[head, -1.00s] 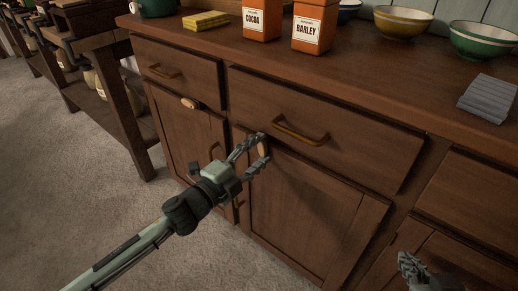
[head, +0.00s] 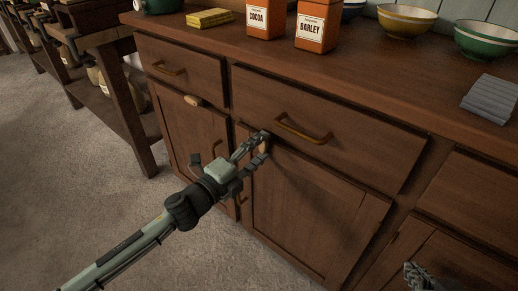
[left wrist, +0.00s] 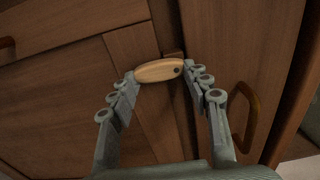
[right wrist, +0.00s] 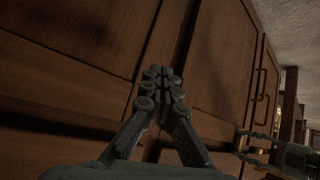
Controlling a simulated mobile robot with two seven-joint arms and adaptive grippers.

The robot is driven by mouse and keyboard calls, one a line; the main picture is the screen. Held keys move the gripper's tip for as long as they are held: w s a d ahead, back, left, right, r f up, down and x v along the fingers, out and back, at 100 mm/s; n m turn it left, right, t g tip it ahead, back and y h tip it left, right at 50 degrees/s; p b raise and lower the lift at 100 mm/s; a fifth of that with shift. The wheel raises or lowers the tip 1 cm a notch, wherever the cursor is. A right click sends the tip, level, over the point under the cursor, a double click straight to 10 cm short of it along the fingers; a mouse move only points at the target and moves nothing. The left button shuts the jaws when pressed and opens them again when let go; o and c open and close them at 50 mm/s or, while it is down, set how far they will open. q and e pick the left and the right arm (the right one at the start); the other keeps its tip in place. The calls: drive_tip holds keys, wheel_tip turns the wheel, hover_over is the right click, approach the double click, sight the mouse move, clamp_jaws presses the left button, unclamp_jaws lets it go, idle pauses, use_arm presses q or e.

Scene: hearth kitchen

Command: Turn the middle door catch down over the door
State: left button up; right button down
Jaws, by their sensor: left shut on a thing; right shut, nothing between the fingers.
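The middle door catch (head: 263,146) is a small pale wooden oval below the wide drawer, at the top corner of the middle door (head: 300,205). In the head view it looks roughly upright, partly hidden by fingers. My left gripper (head: 262,145) is shut on it. In the left wrist view the catch (left wrist: 158,71) spans the fingertips (left wrist: 162,78), with a dark pivot spot near its right end. My right gripper (head: 417,273) is at the lower right of the head view; in the right wrist view its fingers (right wrist: 162,85) are together and empty.
Another pale catch (head: 193,101) lies level at the left door's top. A brass drawer handle (head: 302,130) is close right of my left gripper. The countertop (head: 350,70) carries canisters, bowls and a grey stack (head: 490,98). Carpet (head: 80,200) is open at left.

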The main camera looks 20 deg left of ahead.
use_arm(q)
drive_tip(key=o, duration=1.2)
drive_tip(key=shift+c, duration=0.2)
drive_tip(key=shift+s, duration=0.1)
drive_tip(key=v, duration=1.1)
drive_tip(key=shift+s+a, duration=0.15)
drive_tip(key=shift+s, duration=0.25)
